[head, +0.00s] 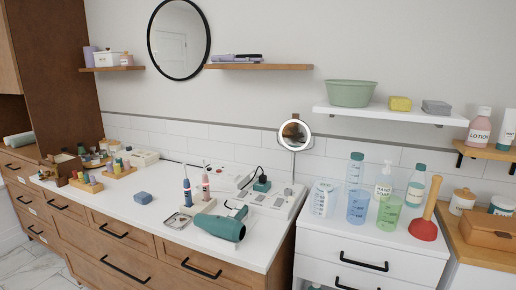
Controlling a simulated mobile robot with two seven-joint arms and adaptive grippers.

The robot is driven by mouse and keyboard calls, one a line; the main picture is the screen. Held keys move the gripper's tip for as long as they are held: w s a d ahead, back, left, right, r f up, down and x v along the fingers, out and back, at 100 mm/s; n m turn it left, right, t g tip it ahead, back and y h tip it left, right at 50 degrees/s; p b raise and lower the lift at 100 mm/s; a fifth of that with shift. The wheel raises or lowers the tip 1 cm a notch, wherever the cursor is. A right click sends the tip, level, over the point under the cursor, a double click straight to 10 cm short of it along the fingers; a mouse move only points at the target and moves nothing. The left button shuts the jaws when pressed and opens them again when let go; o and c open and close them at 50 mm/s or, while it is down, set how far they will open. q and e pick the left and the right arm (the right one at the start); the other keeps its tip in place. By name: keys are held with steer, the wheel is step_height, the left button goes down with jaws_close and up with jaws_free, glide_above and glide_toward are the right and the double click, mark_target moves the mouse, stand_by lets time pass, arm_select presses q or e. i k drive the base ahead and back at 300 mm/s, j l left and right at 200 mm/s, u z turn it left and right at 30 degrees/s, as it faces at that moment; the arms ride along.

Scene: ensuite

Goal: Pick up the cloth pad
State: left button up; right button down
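A small blue, soft-looking pad (143,198) lies on the white top of the long wooden counter (158,215), left of the toothbrushes, with clear surface around it. It looks most like the cloth pad, but its material is hard to tell at this size. A grey-blue block (436,107) and a yellow block (400,103) on the white wall shelf are similar in size. Neither of my grippers shows in the head view.
A teal hair dryer (220,227) lies near the counter's front edge. Two electric toothbrushes (187,190) stand upright behind it. Wooden trays with small bottles (88,182) fill the left end. Beakers (357,206) and a red plunger (424,228) stand on the right cabinet.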

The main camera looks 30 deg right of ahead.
mark_target(143, 198)
steer(key=i+j+z, duration=0.1)
steer(key=i+j, duration=0.4)
steer(key=j, duration=0.2)
steer(key=i+j+z, duration=0.15)
steer(key=j, duration=0.25)
steer(key=i+j, duration=0.35)
steer(key=i+j+z, duration=0.15)
steer(key=j, duration=0.25)
steer(key=i+j+z, duration=0.1)
steer(key=i+j, duration=0.2)
steer(key=j, duration=0.15)
